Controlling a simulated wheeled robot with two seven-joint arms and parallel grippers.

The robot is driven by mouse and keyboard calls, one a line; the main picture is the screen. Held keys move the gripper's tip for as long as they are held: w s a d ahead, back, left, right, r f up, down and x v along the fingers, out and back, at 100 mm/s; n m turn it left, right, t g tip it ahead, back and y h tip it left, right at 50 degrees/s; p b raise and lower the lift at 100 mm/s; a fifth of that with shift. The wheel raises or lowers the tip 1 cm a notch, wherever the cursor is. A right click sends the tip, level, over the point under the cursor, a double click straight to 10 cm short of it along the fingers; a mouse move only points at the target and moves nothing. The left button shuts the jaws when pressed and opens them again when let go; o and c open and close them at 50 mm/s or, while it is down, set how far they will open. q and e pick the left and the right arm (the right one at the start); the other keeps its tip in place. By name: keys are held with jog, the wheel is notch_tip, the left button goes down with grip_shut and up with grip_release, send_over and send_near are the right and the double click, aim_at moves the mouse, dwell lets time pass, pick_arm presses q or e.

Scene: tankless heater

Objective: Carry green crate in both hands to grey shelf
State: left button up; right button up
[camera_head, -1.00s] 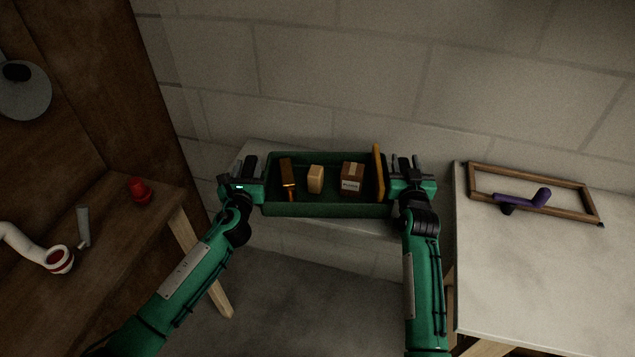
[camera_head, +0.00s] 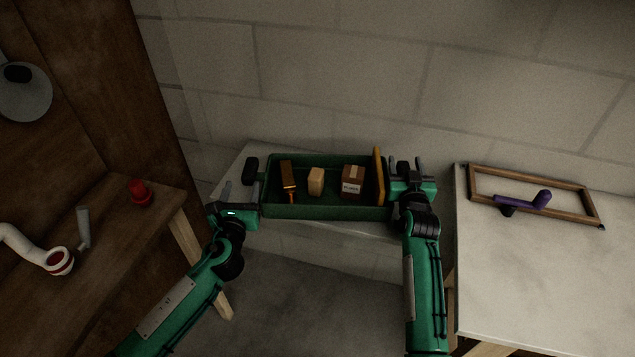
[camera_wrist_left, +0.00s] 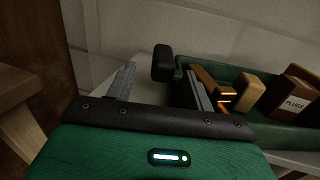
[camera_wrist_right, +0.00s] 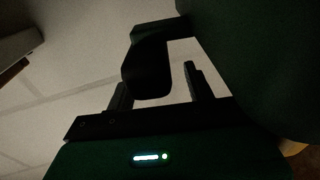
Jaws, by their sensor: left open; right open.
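The green crate (camera_head: 325,212) sits level on a pale grey shelf (camera_head: 270,148) against the wall. It holds a brown block, a tan block, a brown carton and an upright yellow-orange board. My left gripper (camera_head: 238,196) is open and empty at the crate's left end, drawn back from the black left handle (camera_head: 250,170). In the left wrist view this handle (camera_wrist_left: 162,62) lies beyond the open fingertips. My right gripper (camera_head: 405,168) is open at the right end. In the right wrist view the black right handle (camera_wrist_right: 150,65) shows at its parted fingers, apparently between them.
A brown wooden table (camera_head: 100,215) at left carries a red object (camera_head: 139,192), a grey piece and a white pipe. A pale table (camera_head: 550,270) at right carries a wooden frame (camera_head: 530,178) and a purple pipe piece (camera_head: 525,200). The block wall stands close behind the crate.

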pick_arm(q)
jog(key=shift+s+f, duration=0.15)
jog(key=shift+s, duration=0.3)
pick_arm(e)
jog(key=f, duration=0.3)
jog(key=shift+s+f+g, duration=0.15)
jog(key=shift+s+g, duration=0.15)
pick_arm(q)
jog(key=shift+w+f, duration=0.25)
jog(key=shift+w, duration=0.05)
pick_arm(e)
jog(key=shift+s+a+f, duration=0.1)
jog(key=shift+s, duration=0.3)
pick_arm(q)
jog(key=shift+d, duration=0.1)
pick_arm(e)
jog(key=s, duration=0.2)
jog(key=s+r, duration=0.2)
jog(key=s, duration=0.1)
jog(key=shift+s, duration=0.3)
pick_arm(q)
jog(key=shift+r, duration=0.15)
pick_arm(e)
jog(key=shift+s+r, duration=0.45)
jog(key=shift+s, duration=0.05)
jog(key=shift+s, duration=0.1)
